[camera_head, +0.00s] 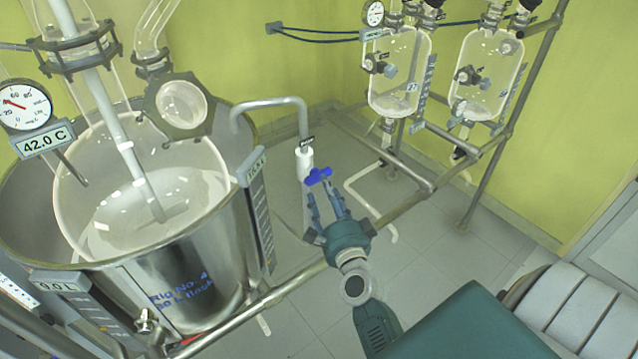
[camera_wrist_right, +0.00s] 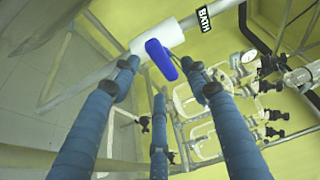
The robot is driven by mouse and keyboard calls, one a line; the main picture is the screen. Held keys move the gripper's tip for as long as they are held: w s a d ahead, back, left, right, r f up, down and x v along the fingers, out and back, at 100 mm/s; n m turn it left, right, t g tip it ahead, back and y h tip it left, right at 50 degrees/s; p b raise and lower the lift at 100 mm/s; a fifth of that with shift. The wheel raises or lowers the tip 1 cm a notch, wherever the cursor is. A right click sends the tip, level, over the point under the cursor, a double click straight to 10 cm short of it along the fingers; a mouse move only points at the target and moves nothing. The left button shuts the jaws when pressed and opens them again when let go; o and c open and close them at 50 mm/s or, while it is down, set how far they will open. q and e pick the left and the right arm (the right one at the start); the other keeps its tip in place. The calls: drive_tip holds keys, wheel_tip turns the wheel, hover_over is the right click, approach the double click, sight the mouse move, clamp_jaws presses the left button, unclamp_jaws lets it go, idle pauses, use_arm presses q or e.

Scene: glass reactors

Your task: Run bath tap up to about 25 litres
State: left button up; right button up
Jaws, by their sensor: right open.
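The bath tap has a blue handle (camera_head: 318,177) on a white body (camera_head: 304,163) below a bent steel pipe (camera_head: 272,103) that reaches over the bath rim. In the right wrist view the blue handle (camera_wrist_right: 161,60) lies across the picture beside a "BATH" label (camera_wrist_right: 204,19). My right gripper (camera_head: 325,194) is open, its fingers pointing at the handle and spread around its near end; I cannot tell whether they touch. The steel bath (camera_head: 190,285) surrounds a glass vessel (camera_head: 80,205). A readout at its front left (camera_head: 57,287) appears to say 0.0 L. My left gripper is out of view.
A dial thermometer (camera_head: 24,106) and a 42.0 C display (camera_head: 45,141) stand at the left. A steel rail (camera_head: 285,288) runs below my right gripper. Two glass flasks (camera_head: 398,75) (camera_head: 485,78) hang on a frame at the back right. A grey door is at the right edge.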

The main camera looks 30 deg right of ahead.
sight(317, 175)
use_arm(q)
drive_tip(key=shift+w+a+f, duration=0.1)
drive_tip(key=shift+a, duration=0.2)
use_arm(e)
drive_tip(key=shift+x, duration=1.9)
clamp_jaws()
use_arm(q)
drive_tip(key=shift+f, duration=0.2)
use_arm(e)
drive_tip(key=shift+f, duration=0.1)
